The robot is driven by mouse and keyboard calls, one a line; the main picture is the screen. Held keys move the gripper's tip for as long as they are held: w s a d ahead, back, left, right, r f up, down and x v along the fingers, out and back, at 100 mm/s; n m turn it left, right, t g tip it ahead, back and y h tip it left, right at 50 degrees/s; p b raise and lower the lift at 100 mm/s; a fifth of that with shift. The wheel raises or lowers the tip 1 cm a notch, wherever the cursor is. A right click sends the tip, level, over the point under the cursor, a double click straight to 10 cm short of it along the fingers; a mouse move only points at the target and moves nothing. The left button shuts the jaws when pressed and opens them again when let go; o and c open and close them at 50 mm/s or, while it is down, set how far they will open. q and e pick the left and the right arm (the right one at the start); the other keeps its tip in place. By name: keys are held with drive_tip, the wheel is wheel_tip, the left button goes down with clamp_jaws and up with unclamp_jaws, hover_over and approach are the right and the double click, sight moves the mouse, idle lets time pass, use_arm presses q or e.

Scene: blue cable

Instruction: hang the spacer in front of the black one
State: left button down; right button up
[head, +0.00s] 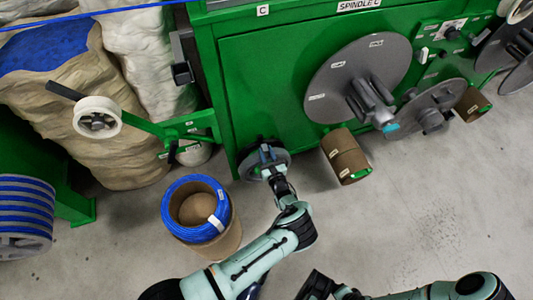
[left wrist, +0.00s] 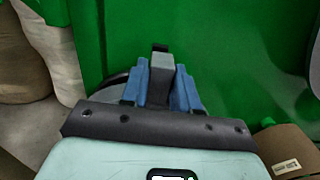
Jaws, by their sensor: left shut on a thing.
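My left gripper (head: 268,153) is low in front of the green machine. Its blue fingers are shut on a grey bar-like part (left wrist: 161,75) with a dark tip, seen between them in the left wrist view. A grey disc (head: 283,160), apparently the spacer, shows around and behind the fingers in the head view, mostly covered by the gripper. Its dark edge (left wrist: 116,88) also shows in the left wrist view. I cannot single out a black spacer. My right gripper (head: 318,286) is at the bottom edge, dark, its fingers unclear.
The green machine (head: 262,75) carries large grey discs (head: 335,85) and (head: 425,108) on its front. Brown rolls (head: 345,155) lie below them. A blue cable coil (head: 175,212) sits on a cardboard drum at left. A white reel (head: 98,105) stands on a green arm. Floor is clear at right.

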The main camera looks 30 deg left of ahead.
use_arm(q)
drive_tip(key=shift+f+b, duration=0.4)
drive_tip(key=shift+f, duration=0.05)
idle(0.6)
drive_tip(key=shift+c, duration=0.4)
unclamp_jaws()
drive_tip(key=shift+r+p, duration=0.3)
drive_tip(key=shift+r, duration=0.05)
idle(0.8)
drive_tip(key=shift+r+p, duration=1.55)
drive_tip(key=shift+r, duration=0.6)
drive_tip(key=shift+p+v, duration=0.6)
drive_tip(key=shift+v, duration=0.95)
idle(0.3)
drive_tip(key=p+v, duration=0.2)
drive_tip(key=v, duration=0.8)
idle(0.8)
